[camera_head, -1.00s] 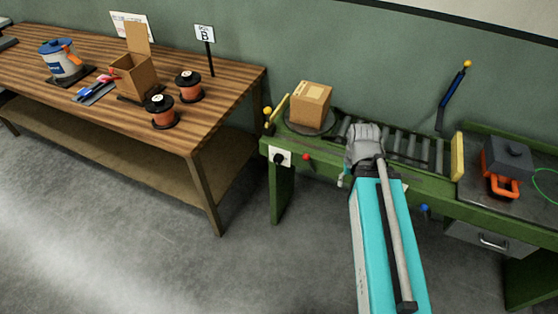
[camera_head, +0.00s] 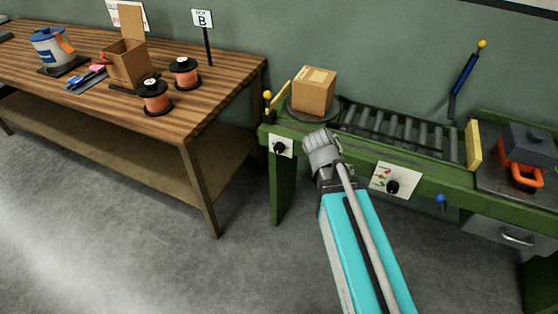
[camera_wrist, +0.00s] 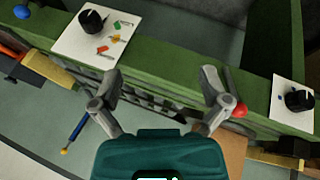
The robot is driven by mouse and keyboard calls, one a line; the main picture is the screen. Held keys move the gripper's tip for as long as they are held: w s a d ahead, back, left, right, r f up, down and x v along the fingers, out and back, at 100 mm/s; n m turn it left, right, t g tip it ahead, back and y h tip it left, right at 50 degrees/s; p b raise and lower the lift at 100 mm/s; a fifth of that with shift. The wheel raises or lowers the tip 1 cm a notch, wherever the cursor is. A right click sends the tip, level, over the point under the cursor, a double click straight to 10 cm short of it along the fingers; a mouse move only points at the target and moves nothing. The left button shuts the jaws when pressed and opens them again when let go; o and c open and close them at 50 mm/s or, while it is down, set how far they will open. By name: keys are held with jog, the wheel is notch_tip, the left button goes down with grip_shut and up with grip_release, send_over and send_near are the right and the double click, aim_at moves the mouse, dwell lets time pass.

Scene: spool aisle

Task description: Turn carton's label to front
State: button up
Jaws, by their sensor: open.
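The brown carton (camera_head: 313,95) stands upright on a dark round turntable (camera_head: 299,114) at the left end of the green conveyor bench. A paler patch shows on its top; I cannot make out a label on the sides facing the head camera. My gripper (camera_head: 319,138) is in front of and below the carton, apart from it, at the bench's front edge. In the wrist view my gripper (camera_wrist: 162,98) is open and empty, its fingers spread over the green front rail. Part of the carton (camera_wrist: 231,150) shows beyond the right finger.
A black knob (camera_head: 280,148) sits on the left white panel, another (camera_head: 393,187) on the right panel. A red button (camera_wrist: 240,110) is beside the right finger. Rollers (camera_head: 400,130) run right to a yellow stop (camera_head: 473,144). A wooden table (camera_head: 190,123) stands left.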

jog(key=w+a+f+t+h+b, duration=0.25)
jog(key=a+f+b, duration=0.2)
jog(key=b, duration=0.25)
jog(key=t+y+b, duration=0.2)
jog(key=t+b, duration=0.9)
jog(key=b, duration=0.8)
send_near(278, 151)
jog(key=v, duration=0.3)
jog(key=shift+s+a+h, duration=0.1)
jog(key=shift+a+h, duration=0.1)
jog(key=shift+h, duration=0.05)
jog(key=shift+f, duration=0.1)
jog(key=x, duration=1.4)
jog(key=shift+a, duration=0.15)
jog(key=c, duration=1.1)
jog(key=shift+c, duration=0.2)
